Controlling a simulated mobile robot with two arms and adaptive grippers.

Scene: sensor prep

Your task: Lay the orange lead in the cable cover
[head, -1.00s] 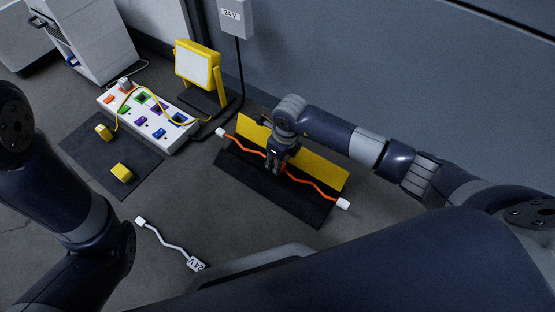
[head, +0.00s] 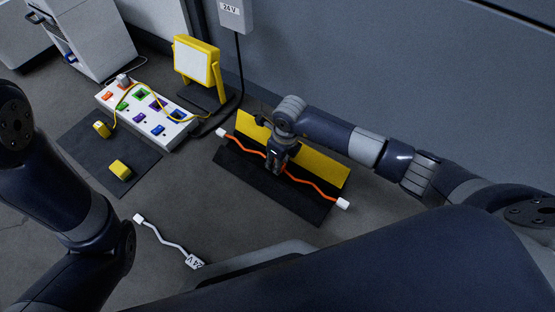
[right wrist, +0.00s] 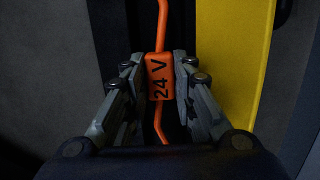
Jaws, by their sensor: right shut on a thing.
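The orange lead (head: 314,186) has white plugs at both ends and lies along the cable cover (head: 312,206), a black strip on the floor with a raised yellow flap (head: 322,168) behind it. My right gripper (head: 273,166) is at the lead's middle. In the right wrist view the gripper (right wrist: 160,85) is shut on the lead's orange "24 V" tag (right wrist: 160,76), with black cover surface below. I cannot tell whether the lead touches the cover's bottom. My left arm shows at the left edge of the head view, but its gripper is out of view.
A white lead with a tag (head: 164,238) lies on the floor in front. A power strip (head: 150,112), yellow work lamp (head: 197,62) and dark mat (head: 92,156) with yellow plugs stand to the left. A 24 V box (head: 233,14) hangs on the wall behind.

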